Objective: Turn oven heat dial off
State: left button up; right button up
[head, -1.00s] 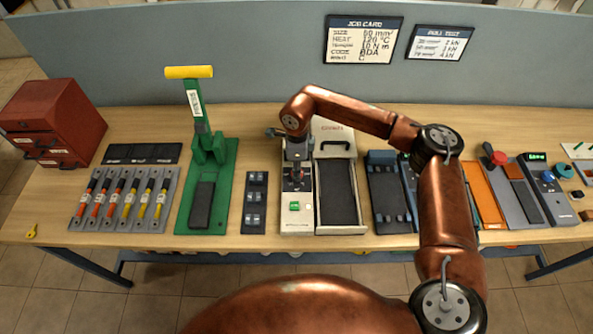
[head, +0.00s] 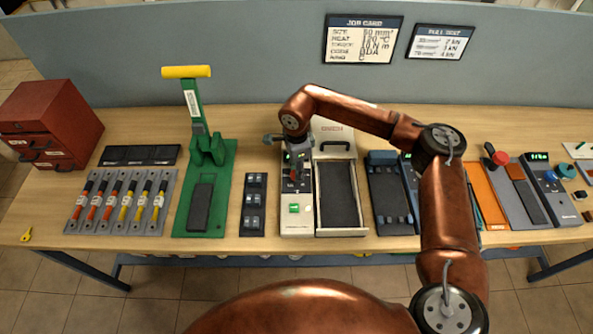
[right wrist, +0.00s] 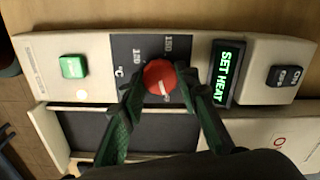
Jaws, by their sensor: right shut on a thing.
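The oven (head: 297,228) stands mid-table, a cream unit with a control strip and a dark-lined tray (head: 337,192) to its right. In the right wrist view its red heat dial (right wrist: 160,77) has a white pointer line and sits on a dark scale marked 120 and 150. My right gripper (right wrist: 161,92) is shut on the dial, with one green-black finger on each side. In the head view this gripper (head: 295,170) is over the control strip and hides most of the dial. A green display (right wrist: 226,75) beside the dial reads SET HEAT. My left gripper is not in view.
A green button (right wrist: 73,67) and a dark switch (right wrist: 285,76) are on the oven panel. A green press (head: 205,155) stands to the left and a dark rack (head: 388,195) to the right. A partition (head: 250,60) closes off the back.

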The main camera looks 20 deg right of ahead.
jog(key=o, duration=1.1)
jog(key=shift+o, duration=0.3)
notch_tip(320, 180, up, 12)
